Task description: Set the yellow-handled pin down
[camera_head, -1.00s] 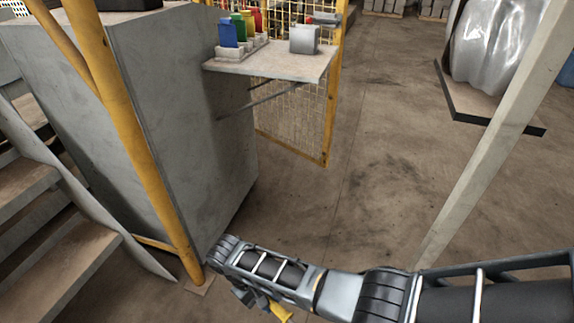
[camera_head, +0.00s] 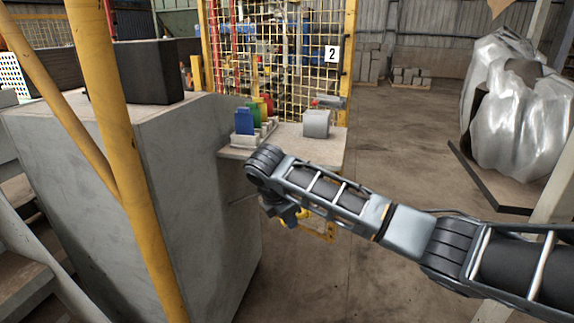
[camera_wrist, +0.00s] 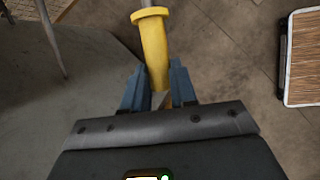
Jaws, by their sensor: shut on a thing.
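The yellow-handled pin (camera_wrist: 153,50) shows in the wrist view, with a flared collar at its far end and a grey shaft running past the top edge. My gripper (camera_wrist: 160,85) is shut on its yellow handle, one blue-grey finger on each side. In the head view my gripper (camera_head: 287,216) hangs below the front of a small shelf (camera_head: 240,153), its fingers hard to make out. The pin is mostly hidden by my arm there.
On the shelf are blue (camera_head: 244,121), green and red items in a rack and a grey block (camera_head: 316,123). A large grey cabinet (camera_head: 195,190) and a yellow post (camera_head: 115,130) stand left. A yellow mesh fence (camera_head: 300,50) is behind.

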